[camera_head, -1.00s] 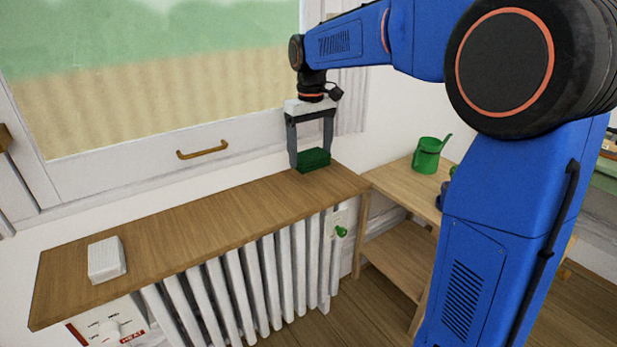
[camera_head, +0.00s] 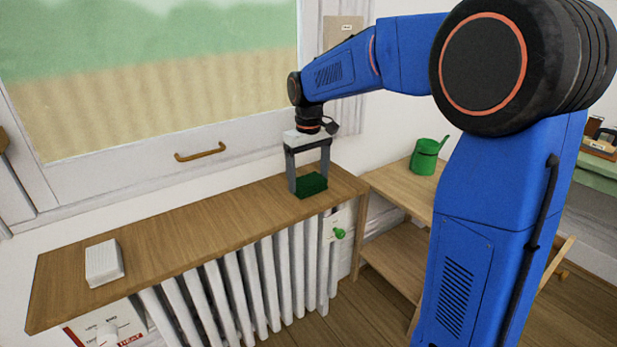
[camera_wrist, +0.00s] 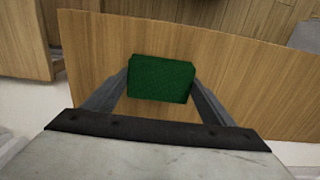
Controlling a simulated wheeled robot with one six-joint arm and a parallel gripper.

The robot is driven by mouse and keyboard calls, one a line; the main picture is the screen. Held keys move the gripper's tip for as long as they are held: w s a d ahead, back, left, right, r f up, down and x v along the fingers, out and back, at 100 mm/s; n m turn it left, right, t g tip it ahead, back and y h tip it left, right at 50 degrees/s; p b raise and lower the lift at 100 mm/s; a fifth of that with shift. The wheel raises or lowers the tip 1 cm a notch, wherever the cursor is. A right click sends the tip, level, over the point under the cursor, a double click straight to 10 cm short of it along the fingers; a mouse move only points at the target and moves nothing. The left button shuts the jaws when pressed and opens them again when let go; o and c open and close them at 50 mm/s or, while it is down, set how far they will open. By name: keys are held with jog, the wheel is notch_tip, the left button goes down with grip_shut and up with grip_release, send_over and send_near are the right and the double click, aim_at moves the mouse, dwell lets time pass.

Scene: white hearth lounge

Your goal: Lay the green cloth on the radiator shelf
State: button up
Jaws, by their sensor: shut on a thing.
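The green cloth (camera_head: 311,186) is a small dark green folded block at the right end of the wooden radiator shelf (camera_head: 200,221). My gripper (camera_head: 310,188) points down and is shut on the cloth, with one finger at each side. In the head view the cloth looks at or very near the shelf top; I cannot tell if it touches. The wrist view shows the cloth (camera_wrist: 161,78) between the two fingers, with the shelf (camera_wrist: 250,75) beneath it.
A white folded block (camera_head: 104,263) lies on the shelf's left end. The shelf middle is clear. The window with a brass handle (camera_head: 201,152) is behind. A green watering can (camera_head: 427,156) stands on a wooden side table (camera_head: 398,184) to the right. A green valve knob (camera_head: 340,233) is below the shelf.

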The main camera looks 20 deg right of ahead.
aim_at(308, 180)
jog(key=o, duration=1.2)
jog(key=shift+f, duration=0.1)
notch_tip(308, 180, up, 12)
jog(key=s+d+f+m+t, duration=0.1)
jog(key=s+d, duration=0.1)
jog(key=s, duration=0.7)
jog(key=s+d+f+m+t, duration=0.1)
jog(key=s+d, duration=0.2)
jog(key=s, duration=0.5)
jog(key=s+d+f+t, duration=0.1)
jog(key=s+f, duration=0.5)
jog(key=s, duration=0.2)
jog(key=s+d+f+m+t, duration=0.1)
jog(key=s+f, duration=0.5)
jog(key=s, duration=0.2)
jog(key=shift+s+m+t, duration=0.2)
jog(key=shift+m+t, duration=0.1)
jog(key=shift+t, duration=0.1)
jog(key=shift+r, duration=0.1)
